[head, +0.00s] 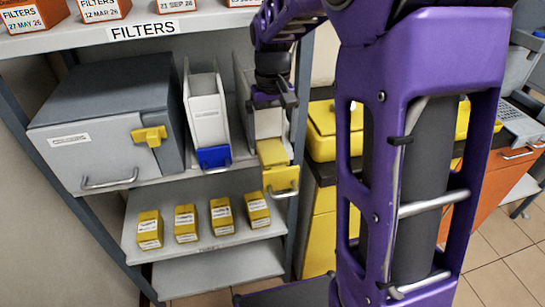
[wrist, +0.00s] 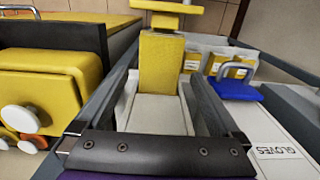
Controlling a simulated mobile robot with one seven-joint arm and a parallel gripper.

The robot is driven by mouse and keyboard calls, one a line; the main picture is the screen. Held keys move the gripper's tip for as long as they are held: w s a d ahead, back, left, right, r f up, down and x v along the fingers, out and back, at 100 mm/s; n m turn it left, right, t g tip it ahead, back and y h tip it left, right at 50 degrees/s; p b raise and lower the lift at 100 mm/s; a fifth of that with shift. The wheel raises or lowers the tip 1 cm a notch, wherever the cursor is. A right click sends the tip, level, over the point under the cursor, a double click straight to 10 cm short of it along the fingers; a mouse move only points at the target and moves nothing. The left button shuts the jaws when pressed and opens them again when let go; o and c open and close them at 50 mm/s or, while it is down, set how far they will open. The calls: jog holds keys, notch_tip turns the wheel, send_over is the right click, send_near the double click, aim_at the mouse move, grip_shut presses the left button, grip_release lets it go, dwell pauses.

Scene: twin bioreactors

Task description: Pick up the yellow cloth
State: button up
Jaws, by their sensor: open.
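A yellow folded piece (head: 273,152), which looks like the cloth, lies in the front part of a narrow grey-white bin on the middle shelf. In the wrist view, the yellow cloth (wrist: 161,62) is ahead, with the bare light bin floor (wrist: 158,112) nearer to me. My gripper (head: 275,98) is above the bin, behind the cloth, with its fingers apart. The wrist view also shows my open gripper (wrist: 160,85), with nothing held between its fingers. The cloth's underside is hidden.
A blue-fronted bin (head: 214,157) and a grey box (head: 105,125) stand to the left. The filter shelf (head: 150,30) is above. Several yellow boxes (head: 185,223) stand on the shelf below. A yellow container (wrist: 45,90) is close on the left in the wrist view.

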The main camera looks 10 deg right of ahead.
aim_at(272, 150)
notch_tip(272, 150, down, 4)
jog(key=shift+r, duration=0.15)
jog(key=c, duration=1.2)
